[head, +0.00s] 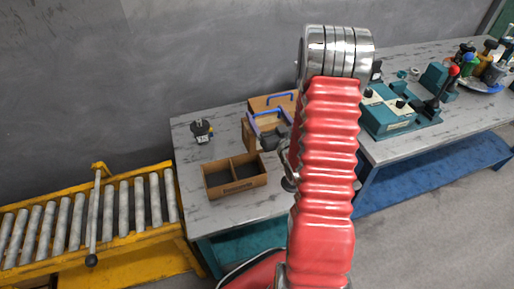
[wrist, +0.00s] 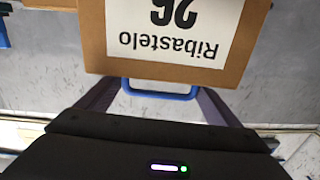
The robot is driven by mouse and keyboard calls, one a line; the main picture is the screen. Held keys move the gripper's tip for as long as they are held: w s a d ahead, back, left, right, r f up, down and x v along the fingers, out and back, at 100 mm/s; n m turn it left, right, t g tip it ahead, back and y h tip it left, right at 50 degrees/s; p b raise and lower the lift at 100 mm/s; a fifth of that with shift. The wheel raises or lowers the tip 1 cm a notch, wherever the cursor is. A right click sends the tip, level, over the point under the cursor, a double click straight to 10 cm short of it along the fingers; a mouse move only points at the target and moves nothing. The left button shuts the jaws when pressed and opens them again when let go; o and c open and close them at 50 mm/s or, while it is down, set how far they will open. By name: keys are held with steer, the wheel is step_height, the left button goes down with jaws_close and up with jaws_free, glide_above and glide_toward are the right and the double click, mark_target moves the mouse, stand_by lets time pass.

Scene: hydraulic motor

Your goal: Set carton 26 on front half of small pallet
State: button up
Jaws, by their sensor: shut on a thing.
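Carton 26 (wrist: 164,35) is a brown box with a white label reading "Ribastelo 26", upside down in the wrist view. Its blue handle (wrist: 160,92) lies between the fingers of my gripper (wrist: 160,98), which is shut on it. In the head view my gripper (head: 268,137) is at the brown carton (head: 247,133) with a blue handle, over the left table. My red arm hides part of this area. I cannot tell whether the carton touches the table. I cannot make out the small pallet in either view.
Another carton (head: 258,103) with a blue handle stands behind. An open two-compartment box (head: 235,186) is at the table's front, and a dark motor-like part (head: 201,131) at the left. A roller conveyor (head: 88,215) is left. Teal equipment (head: 395,118) stands on the right table.

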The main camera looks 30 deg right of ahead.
steer(key=shift+m+h, duration=0.3)
steer(key=s+d, duration=0.1)
steer(key=d, duration=0.1)
steer(key=s+d, duration=0.1)
steer(key=d, duration=0.1)
steer(key=s+d, duration=0.1)
steer(key=d, duration=0.1)
steer(key=shift+s+d, duration=0.1)
steer(key=shift+d, duration=0.2)
steer(key=shift+f, duration=0.1)
steer(key=shift+f, duration=2.85)
steer(key=shift+f, duration=2.05)
steer(key=o, duration=1.9)
steer(key=shift+f, duration=0.15)
steer(key=shift+o, duration=0.2)
steer(key=shift+a, duration=0.1)
